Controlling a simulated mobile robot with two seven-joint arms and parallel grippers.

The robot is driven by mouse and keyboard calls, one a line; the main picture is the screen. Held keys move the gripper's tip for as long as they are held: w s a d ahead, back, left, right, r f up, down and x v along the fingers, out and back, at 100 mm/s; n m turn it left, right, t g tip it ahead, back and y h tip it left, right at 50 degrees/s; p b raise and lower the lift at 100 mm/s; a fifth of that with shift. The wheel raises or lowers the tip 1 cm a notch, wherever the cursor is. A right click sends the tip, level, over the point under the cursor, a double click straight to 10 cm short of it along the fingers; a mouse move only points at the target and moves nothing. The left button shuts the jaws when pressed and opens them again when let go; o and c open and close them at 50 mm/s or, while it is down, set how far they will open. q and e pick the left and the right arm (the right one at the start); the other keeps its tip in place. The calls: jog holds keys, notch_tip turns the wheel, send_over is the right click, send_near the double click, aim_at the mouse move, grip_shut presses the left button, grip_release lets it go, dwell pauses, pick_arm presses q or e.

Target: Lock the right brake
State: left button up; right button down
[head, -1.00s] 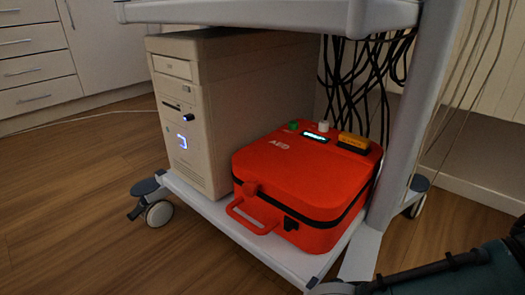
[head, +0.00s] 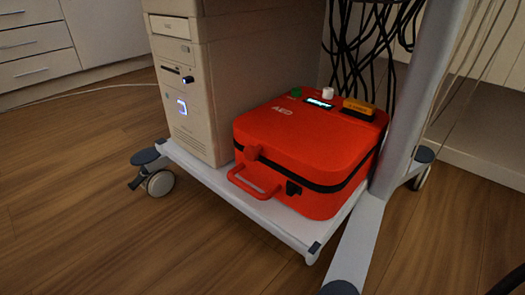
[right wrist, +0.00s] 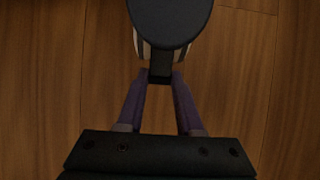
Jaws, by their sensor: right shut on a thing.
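In the right wrist view a caster with a round dark cap (right wrist: 170,18) and a pale wheel (right wrist: 142,48) is at the top. Its short black brake lever (right wrist: 160,66) points down toward my right gripper (right wrist: 161,78). The purple-grey fingers converge at the lever's end and are shut on it. In the head view the cart's near right caster shows only as a dark cap (head: 340,288) at the bottom edge; its wheel and lever are out of view. My left gripper is not in view.
The cart's lower shelf (head: 285,238) carries a red AED case (head: 300,150) and a beige computer tower (head: 190,90). Other casters stand at left (head: 158,180) and back right (head: 421,170). Black cables (head: 365,45) hang behind. The wooden floor in front is clear.

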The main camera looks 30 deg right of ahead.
jog(key=shift+s+f+h+b, duration=0.1)
jog(key=shift+f+h+b, duration=0.25)
jog(key=shift+h+b, duration=0.2)
jog(key=c, duration=0.6)
grip_release()
jog(key=shift+o, duration=0.2)
jog(key=shift+r, duration=0.1)
jog(key=shift+a+r+p, duration=0.15)
jog(key=shift+r+p, duration=0.15)
jog(key=shift+p, duration=0.05)
jog(key=p+v, duration=0.6)
jog(key=v, duration=0.3)
jog(key=shift+s, duration=0.25)
